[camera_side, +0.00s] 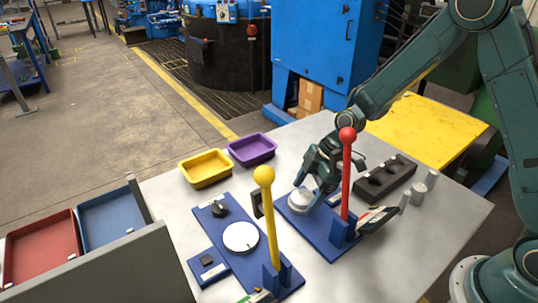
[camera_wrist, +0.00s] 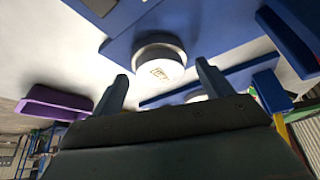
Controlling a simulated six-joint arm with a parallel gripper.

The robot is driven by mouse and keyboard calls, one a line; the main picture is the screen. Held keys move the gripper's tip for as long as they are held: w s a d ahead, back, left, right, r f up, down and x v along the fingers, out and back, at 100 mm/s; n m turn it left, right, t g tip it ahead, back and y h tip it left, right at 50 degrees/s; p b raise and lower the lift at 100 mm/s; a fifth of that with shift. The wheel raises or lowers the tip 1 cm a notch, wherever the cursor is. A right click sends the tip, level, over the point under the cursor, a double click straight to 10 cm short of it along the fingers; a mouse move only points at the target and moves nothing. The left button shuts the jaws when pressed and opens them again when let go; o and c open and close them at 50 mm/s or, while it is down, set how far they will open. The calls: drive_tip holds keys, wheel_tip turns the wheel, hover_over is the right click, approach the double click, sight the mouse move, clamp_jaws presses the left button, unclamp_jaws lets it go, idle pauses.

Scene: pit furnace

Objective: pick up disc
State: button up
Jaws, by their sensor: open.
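A white round disc (camera_side: 300,200) sits on the right blue base plate (camera_side: 325,243), beside the upright red-knobbed lever (camera_side: 347,170). In the wrist view the disc (camera_wrist: 158,66) shows a small mark on its face and lies between and beyond my two fingertips. My gripper (camera_side: 316,184) is open and empty, just above and beside the disc in the side view. Its fingers (camera_wrist: 162,74) stand apart in the wrist view. I cannot tell whether a finger touches the disc. A second, flat white disc (camera_side: 241,237) with a dark line lies on the left blue plate (camera_side: 213,222).
A yellow-knobbed lever (camera_side: 269,220) stands left of the gripper. A yellow tray (camera_side: 206,168) and a purple tray (camera_side: 252,149) sit at the table's back edge. A dark block with hollows (camera_side: 386,178) and small grey cylinders (camera_side: 419,193) are to the right.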

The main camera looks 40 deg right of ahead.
sight(306, 195)
drive_tip(key=shift+c, duration=0.4)
drive_tip(key=c, duration=1.2)
drive_tip(key=shift+r, duration=0.2)
wheel_tip(306, 195, up, 20)
drive_tip(key=shift+f, duration=0.15)
